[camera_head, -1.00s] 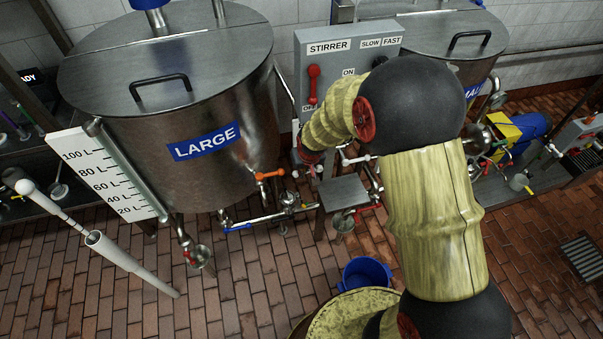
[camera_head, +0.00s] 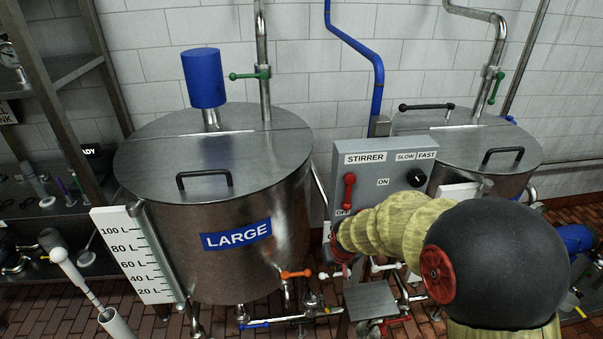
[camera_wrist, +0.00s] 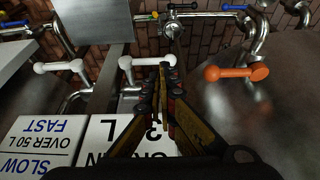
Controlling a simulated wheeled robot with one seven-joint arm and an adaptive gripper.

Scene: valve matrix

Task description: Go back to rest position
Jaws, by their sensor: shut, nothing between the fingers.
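My gripper (camera_wrist: 165,75) is shut and empty in the wrist view, its two yellow-and-black fingers together. Below and behind the fingertips are white sign plates (camera_wrist: 40,150) and two white-handled valves (camera_wrist: 60,66). In the head view my arm reaches in from the lower right, its wrist in front of the lower part of the grey stirrer box (camera_head: 375,170). There the fingers are mostly hidden behind my arm. The stirrer box has a red lever (camera_head: 349,190) and a black knob (camera_head: 416,177).
A large steel tank (camera_head: 215,220) stands left of the box, a smaller tank (camera_head: 470,150) at right. An orange valve handle (camera_head: 297,274) lies close by; it also shows in the wrist view (camera_wrist: 236,73). A level scale (camera_head: 130,255) and white pole (camera_head: 75,275) are at left.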

